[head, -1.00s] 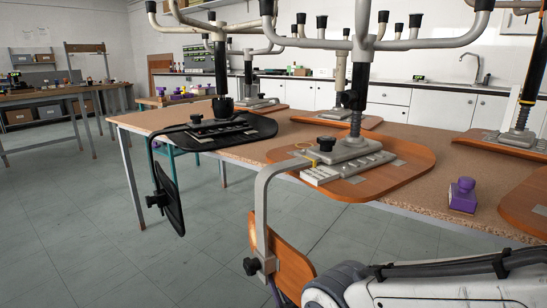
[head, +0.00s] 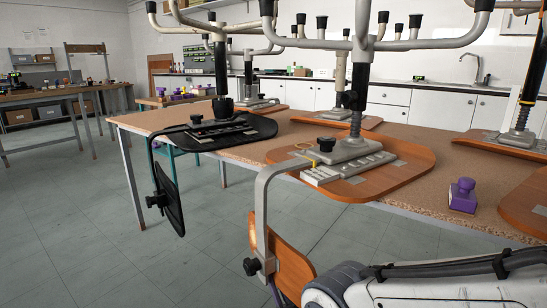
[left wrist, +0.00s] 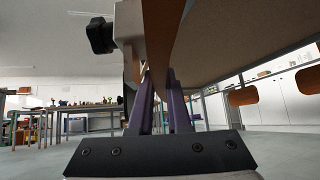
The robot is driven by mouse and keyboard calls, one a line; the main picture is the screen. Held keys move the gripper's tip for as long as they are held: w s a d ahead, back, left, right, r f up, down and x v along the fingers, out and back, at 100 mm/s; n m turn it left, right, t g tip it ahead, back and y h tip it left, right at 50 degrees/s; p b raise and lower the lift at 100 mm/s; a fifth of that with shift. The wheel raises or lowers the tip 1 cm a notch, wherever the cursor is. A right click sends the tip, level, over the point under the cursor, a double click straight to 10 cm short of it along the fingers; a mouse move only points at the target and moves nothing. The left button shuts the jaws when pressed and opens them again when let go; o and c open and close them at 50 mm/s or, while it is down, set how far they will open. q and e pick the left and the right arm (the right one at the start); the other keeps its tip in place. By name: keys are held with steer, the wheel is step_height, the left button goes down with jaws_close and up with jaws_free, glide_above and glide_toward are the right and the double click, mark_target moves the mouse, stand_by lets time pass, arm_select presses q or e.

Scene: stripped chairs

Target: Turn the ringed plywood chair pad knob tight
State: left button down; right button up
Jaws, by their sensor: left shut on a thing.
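The plywood chair lies upside down on the table, its wooden seat (head: 405,178) flat and its legs up. An orange ring (head: 302,153) lies by the seat knob (head: 325,144), and a yellow band (head: 313,161) is on the bent bracket (head: 262,205). The bracket hangs over the table edge and bears the plywood pad (head: 293,268). The black pad knob (head: 252,266) sits on the bracket's lower end; a black knob also shows in the left wrist view (left wrist: 101,35). My left gripper (left wrist: 160,85) is shut on the pad's edge, beside the knob.
A black chair seat (head: 235,132) with a hanging black pad (head: 170,198) is to the left. The table's front edge (head: 480,228) is close to my arm. The floor at left is clear.

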arm_select(q)
steer(key=shift+d+b, duration=0.15)
steer(key=shift+b, duration=0.15)
stand_by(0.7)
steer(key=c, duration=0.5)
jaws_free()
steer(key=shift+c, duration=0.2)
steer(key=shift+n+y, duration=0.3)
steer(key=b+v, duration=0.1)
steer(key=v, duration=0.5)
